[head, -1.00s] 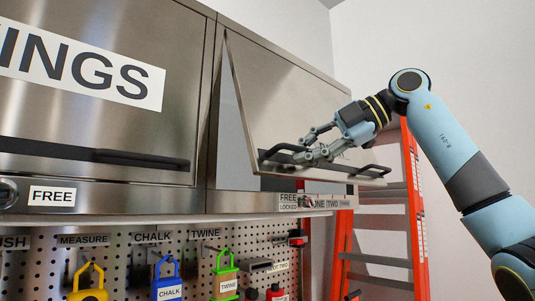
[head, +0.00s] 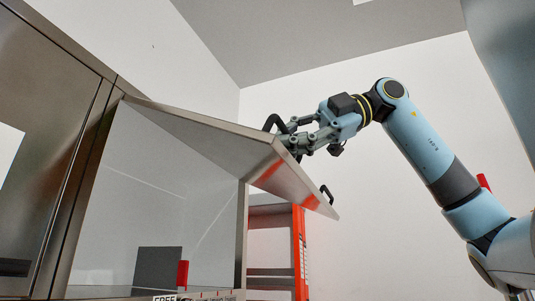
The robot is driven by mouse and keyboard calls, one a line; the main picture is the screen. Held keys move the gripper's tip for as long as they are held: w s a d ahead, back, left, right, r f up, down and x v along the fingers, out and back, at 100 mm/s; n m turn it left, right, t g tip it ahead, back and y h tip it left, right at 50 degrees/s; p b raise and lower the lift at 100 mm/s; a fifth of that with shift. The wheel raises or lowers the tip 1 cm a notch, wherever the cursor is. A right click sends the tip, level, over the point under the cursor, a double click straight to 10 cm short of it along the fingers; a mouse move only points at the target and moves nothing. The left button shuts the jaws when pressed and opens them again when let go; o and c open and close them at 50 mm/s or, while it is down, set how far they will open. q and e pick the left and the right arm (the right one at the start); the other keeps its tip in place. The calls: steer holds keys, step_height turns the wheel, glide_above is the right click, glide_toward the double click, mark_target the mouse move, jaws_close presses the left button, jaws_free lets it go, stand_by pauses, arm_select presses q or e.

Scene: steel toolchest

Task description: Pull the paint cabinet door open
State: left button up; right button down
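The cabinet door (head: 215,135) is a steel panel hinged along its top edge. It is swung up and outward, well away from the cabinet front. Its black bar handle (head: 327,193) is on the outer face, with most of the bar hidden behind the door edge. My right gripper (head: 290,138) reaches in from the right and is shut on the handle near its far end; its fingertips are partly hidden. The open cabinet's inside (head: 135,205) shows pale walls. My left gripper is not in view.
Inside the cabinet stand a dark grey box (head: 158,268) and a small red item (head: 183,274). A closed steel cabinet (head: 35,130) is at the left. An orange ladder (head: 300,255) leans behind, below the door.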

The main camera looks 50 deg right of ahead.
steer(key=shift+s+d+r, duration=0.1)
steer(key=shift+s+r, duration=0.1)
steer(key=shift+r, duration=0.35)
steer(key=c, duration=1.7)
jaws_free()
steer(key=shift+s+d, duration=0.15)
steer(key=shift+s, duration=0.2)
steer(key=shift+w, duration=0.2)
steer(key=shift+f, duration=0.1)
